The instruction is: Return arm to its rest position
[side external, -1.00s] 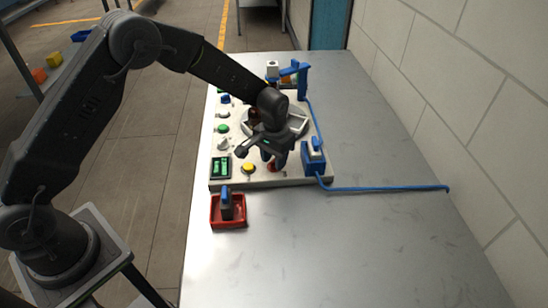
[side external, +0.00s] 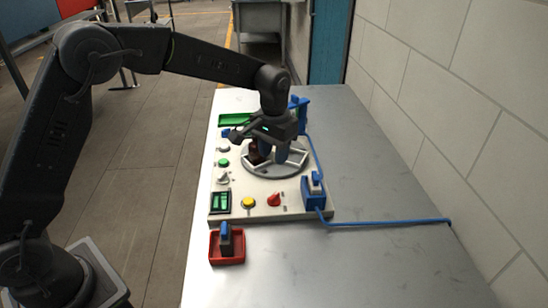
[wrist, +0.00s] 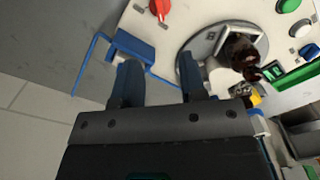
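My gripper (side external: 272,158) hangs over the round grey turntable (side external: 294,166) on the white control panel (side external: 285,207). In the wrist view, the two dark blue fingers of my gripper (wrist: 160,68) stand apart with nothing between them, so it is open and empty. A dark amber bottle (side external: 254,153) stands on the turntable, partly hidden behind my gripper in the side view. In the wrist view the amber bottle (wrist: 240,50) is to the right of the fingers, apart from them.
A red knob (side external: 274,200), a yellow button (side external: 248,203) and a blue device (side external: 314,192) with a cable sit on the panel's near part. A red tray (side external: 227,259) is in front; a green tray (side external: 235,120) is at the back. The table's right side is mostly clear.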

